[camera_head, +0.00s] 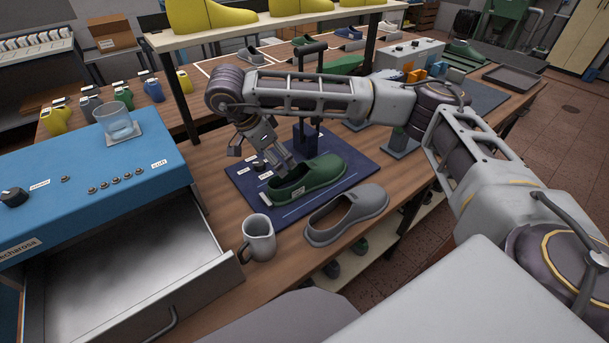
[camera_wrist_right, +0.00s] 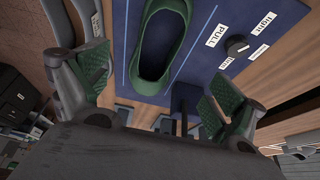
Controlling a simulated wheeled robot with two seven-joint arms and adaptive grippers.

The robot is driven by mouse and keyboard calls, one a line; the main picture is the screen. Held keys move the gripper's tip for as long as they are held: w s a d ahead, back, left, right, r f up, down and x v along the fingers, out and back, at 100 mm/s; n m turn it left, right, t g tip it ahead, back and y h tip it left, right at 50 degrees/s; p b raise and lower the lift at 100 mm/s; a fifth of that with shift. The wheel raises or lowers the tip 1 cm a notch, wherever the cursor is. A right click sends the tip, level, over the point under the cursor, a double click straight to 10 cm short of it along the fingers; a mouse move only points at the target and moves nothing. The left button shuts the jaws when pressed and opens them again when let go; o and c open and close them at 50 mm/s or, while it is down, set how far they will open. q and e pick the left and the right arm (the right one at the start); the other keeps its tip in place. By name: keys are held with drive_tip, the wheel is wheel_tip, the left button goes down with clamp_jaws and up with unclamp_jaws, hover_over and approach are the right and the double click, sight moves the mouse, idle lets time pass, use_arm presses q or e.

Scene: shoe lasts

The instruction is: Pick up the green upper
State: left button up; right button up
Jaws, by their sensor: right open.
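The green upper (camera_head: 312,179) lies on the dark blue mat (camera_head: 250,198), its opening facing up. My right gripper (camera_head: 262,160) reaches in from the right and hangs over the upper's left, heel end in the head view. In the right wrist view its two green-padded fingers (camera_wrist_right: 152,90) stand wide apart with nothing between them. The green upper (camera_wrist_right: 163,45) shows there beyond the fingertips, and I see no contact. Part of its far end is cut off by the top of that view. My left gripper is in neither view.
A grey upper (camera_head: 346,214) lies in front of the mat, with a grey mug (camera_head: 258,238) to its left. A dark post (camera_head: 305,128) stands behind the green upper. A blue box (camera_head: 80,190) with an open drawer (camera_head: 130,285) fills the left.

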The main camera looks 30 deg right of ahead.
approach(292, 180)
drive_tip(key=s, duration=0.3)
drive_tip(key=shift+d+f, duration=0.25)
drive_tip(key=shift+w+d+f, duration=0.1)
drive_tip(key=shift+d+f, duration=0.15)
drive_tip(key=shift+f, duration=0.2)
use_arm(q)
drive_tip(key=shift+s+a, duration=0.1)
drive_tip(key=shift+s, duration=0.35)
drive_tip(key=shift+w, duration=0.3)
use_arm(e)
drive_tip(key=shift+f, duration=0.1)
drive_tip(key=shift+d+f, duration=0.25)
drive_tip(key=shift+f, duration=0.25)
drive_tip(key=x, duration=0.2)
drive_tip(key=shift+d+f+p, duration=0.1)
drive_tip(key=shift+f+p, duration=0.3)
drive_tip(key=shift+d+f, duration=0.2)
drive_tip(key=shift+f, duration=0.35)
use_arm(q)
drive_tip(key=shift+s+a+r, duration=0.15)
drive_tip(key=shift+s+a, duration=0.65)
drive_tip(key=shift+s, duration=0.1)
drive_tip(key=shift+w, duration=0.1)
